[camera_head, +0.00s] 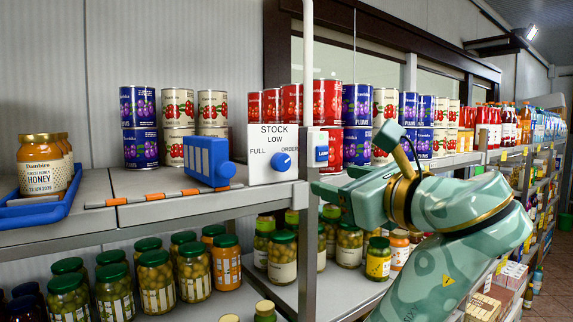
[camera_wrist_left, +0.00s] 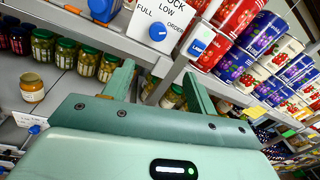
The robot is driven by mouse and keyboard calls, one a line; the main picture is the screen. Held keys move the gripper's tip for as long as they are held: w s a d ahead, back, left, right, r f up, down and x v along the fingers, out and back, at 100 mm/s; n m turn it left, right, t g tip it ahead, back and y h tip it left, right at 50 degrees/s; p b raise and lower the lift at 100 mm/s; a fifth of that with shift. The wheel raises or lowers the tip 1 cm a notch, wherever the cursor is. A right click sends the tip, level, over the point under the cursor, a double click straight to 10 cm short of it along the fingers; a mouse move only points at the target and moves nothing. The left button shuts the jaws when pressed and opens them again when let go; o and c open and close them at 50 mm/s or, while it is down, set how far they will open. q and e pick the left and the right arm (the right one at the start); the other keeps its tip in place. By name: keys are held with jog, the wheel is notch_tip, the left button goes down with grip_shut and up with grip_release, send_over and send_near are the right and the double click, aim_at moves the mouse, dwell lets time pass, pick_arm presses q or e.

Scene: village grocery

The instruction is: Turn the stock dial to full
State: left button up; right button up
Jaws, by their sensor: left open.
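The stock dial is a round blue knob (camera_head: 282,162) on a white panel (camera_head: 262,176) marked STOCK, LOW, FULL and ORDER. FULL is printed to its left, LOW above, ORDER to its right. I cannot clearly tell which mark it points at. It also shows near the top of the left wrist view (camera_wrist_left: 157,31). My left gripper (camera_head: 324,187) is open and empty, to the right of the dial and a little below it, apart from it. In the left wrist view its two fingers (camera_wrist_left: 158,78) stand apart below the dial. My right gripper is not in view.
Cans (camera_head: 138,120) line the upper shelf, honey jars (camera_head: 40,165) sit far left, and green-lidded jars (camera_head: 155,280) fill the shelf below.

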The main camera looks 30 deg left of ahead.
aim_at(284, 164)
pick_arm(q)
jog(key=p+x, duration=0.2)
jog(key=x, duration=0.3)
jog(key=p+x, duration=0.2)
jog(key=x, duration=0.2)
jog(key=s+r+p+x, duration=0.1)
jog(key=p+x, duration=0.1)
jog(key=x, duration=0.3)
jog(key=shift+w+a, duration=0.15)
jog(key=shift+a, duration=0.45)
jog(key=shift+w+a+f, duration=0.2)
jog(key=shift+w+a, duration=0.25)
jog(key=shift+a, duration=0.15)
jog(key=c, duration=1)
